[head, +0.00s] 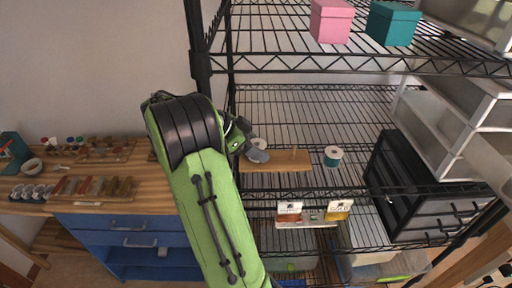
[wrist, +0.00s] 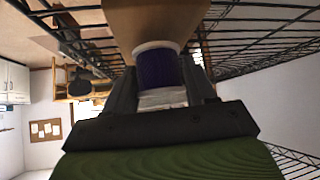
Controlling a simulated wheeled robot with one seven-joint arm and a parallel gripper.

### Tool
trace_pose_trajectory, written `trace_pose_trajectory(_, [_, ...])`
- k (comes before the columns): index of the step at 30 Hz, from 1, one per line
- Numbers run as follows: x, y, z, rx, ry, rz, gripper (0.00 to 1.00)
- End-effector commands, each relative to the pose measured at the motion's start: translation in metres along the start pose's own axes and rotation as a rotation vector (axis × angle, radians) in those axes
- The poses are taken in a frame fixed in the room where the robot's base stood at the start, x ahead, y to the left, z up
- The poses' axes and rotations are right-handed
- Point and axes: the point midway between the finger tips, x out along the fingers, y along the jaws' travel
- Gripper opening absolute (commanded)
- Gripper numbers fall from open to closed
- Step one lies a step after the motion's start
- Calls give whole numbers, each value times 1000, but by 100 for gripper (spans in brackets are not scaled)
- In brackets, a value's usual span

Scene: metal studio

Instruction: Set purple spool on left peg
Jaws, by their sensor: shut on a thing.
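The purple spool (wrist: 160,70) with pale flanges sits between the two dark jaws of my gripper (wrist: 162,84) in the wrist view. My gripper (head: 256,149) is shut on it at the left end of the wooden peg board (head: 280,167) in the head view. A pale flange of the spool (head: 259,142) shows there, the rest hidden by my gripper. The board also fills the top of the wrist view (wrist: 150,18), close to the spool. The left peg is hidden; I cannot tell whether the spool is around it. A bare peg (head: 294,154) stands mid-board.
Black wire shelves surround the board, with an upper shelf (head: 270,66) above. Yellow-and-white items (head: 338,209) sit on the shelf below. A black drawer unit (head: 405,190) stands right.

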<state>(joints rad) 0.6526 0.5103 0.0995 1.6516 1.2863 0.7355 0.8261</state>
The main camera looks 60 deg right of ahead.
Motion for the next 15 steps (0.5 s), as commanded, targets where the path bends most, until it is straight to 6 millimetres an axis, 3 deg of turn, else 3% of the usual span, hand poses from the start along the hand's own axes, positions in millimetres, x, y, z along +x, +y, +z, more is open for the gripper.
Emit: trace_pose_trajectory(15, [4,0,5,0,0,0,26])
